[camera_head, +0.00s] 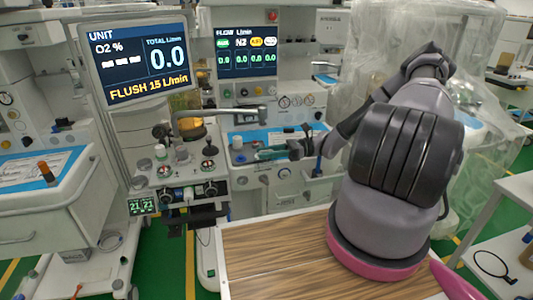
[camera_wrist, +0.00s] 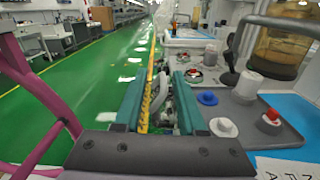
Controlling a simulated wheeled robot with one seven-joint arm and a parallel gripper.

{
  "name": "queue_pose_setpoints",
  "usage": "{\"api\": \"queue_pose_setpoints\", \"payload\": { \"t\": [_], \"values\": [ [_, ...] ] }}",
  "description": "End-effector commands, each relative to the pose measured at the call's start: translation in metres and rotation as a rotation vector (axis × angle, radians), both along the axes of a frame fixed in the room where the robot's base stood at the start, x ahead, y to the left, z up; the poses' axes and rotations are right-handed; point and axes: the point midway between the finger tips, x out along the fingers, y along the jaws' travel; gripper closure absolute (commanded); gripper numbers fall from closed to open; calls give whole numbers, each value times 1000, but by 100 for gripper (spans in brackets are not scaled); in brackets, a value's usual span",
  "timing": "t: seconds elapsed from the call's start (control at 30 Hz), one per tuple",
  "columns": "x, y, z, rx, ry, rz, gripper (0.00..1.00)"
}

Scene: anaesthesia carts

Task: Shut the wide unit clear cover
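My gripper (camera_head: 268,153) is at the end of my arm, over the blue-topped work surface of the middle anaesthesia unit (camera_head: 285,172). In the wrist view, its two teal fingers (camera_wrist: 158,98) are apart with nothing held between them, so it is open. I cannot make out a clear cover on the units with certainty. Clear plastic sheeting (camera_head: 372,45) hangs around the equipment at the right, behind my arm; I cannot tell whether it is the named cover. My arm hides part of that area.
A grey bar handle (camera_head: 220,115) and an amber canister (camera_wrist: 283,48) stand near my gripper. A white knob (camera_wrist: 247,84) and a red-topped knob (camera_wrist: 271,116) rise from the work surface. A wood-topped table (camera_head: 270,262) is in front. Green floor is open at the wrist view's left.

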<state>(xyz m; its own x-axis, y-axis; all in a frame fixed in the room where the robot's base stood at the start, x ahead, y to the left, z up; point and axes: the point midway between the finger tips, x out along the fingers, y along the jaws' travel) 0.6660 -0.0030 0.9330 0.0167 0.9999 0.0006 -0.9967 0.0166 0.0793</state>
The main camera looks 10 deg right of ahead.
Motion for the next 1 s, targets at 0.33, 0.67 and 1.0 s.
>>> {"api": "queue_pose_setpoints", "payload": {
  "t": [0.33, 0.67, 1.0],
  "values": [
    [0, -55, -1, -3, -2, -4, 60],
    [-1, -103, -1, -2, 0, -3, 60],
    [-1, -108, -1, -2, 0, -2, 60]
  ]
}}
